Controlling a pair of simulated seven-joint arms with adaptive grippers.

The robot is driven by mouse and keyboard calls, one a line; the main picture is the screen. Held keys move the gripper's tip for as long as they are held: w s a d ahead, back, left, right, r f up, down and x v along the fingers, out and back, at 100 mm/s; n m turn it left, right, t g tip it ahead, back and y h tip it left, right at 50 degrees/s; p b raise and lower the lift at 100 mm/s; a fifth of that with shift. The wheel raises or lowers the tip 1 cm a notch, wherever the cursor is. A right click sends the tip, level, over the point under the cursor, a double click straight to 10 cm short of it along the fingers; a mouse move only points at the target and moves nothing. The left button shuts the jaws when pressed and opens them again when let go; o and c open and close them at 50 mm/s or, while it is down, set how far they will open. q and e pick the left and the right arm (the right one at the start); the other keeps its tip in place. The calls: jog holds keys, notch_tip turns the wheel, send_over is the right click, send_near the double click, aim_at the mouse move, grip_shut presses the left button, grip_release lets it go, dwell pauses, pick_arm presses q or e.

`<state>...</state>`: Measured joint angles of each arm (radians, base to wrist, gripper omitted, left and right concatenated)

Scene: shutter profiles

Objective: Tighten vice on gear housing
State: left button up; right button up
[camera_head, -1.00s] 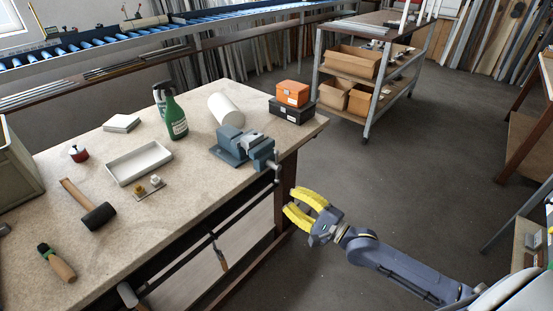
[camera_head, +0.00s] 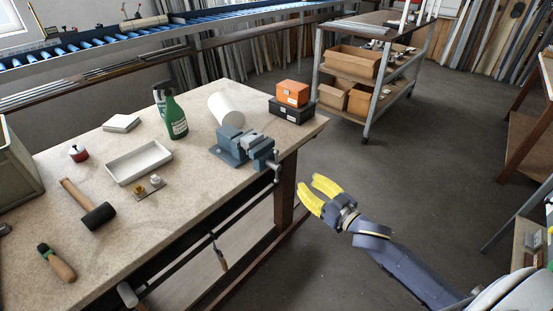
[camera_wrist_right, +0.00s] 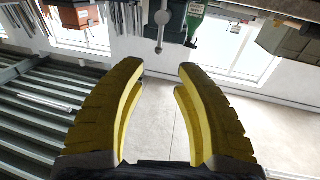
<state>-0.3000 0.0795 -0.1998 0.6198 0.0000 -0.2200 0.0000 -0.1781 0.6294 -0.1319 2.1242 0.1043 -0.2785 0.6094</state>
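The blue-grey vice (camera_head: 232,146) is fixed at the right front edge of the workbench (camera_head: 200,205). A light grey metal piece (camera_head: 253,137) sits at its jaws; I cannot tell whether this is the gear housing or how tightly it is held. The vice's screw and handle (camera_head: 275,168) stick out past the bench edge. My right gripper (camera_head: 309,184), with yellow fingers, is open and empty, in the air to the lower right of the handle and apart from it. In the right wrist view the handle (camera_wrist_right: 159,27) shows beyond the open fingers. My left gripper is out of view.
A white cylinder (camera_head: 226,110), a green bottle (camera_head: 174,118) and orange (camera_head: 292,93) and black (camera_head: 292,111) boxes stand near the vice. A white tray (camera_head: 140,163) and a mallet (camera_head: 97,215) lie further left.

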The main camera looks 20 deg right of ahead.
aim_at(277, 159)
jog(key=x, duration=1.6)
jog(key=shift+w+a, duration=0.15)
jog(key=shift+w, duration=0.1)
grip_shut()
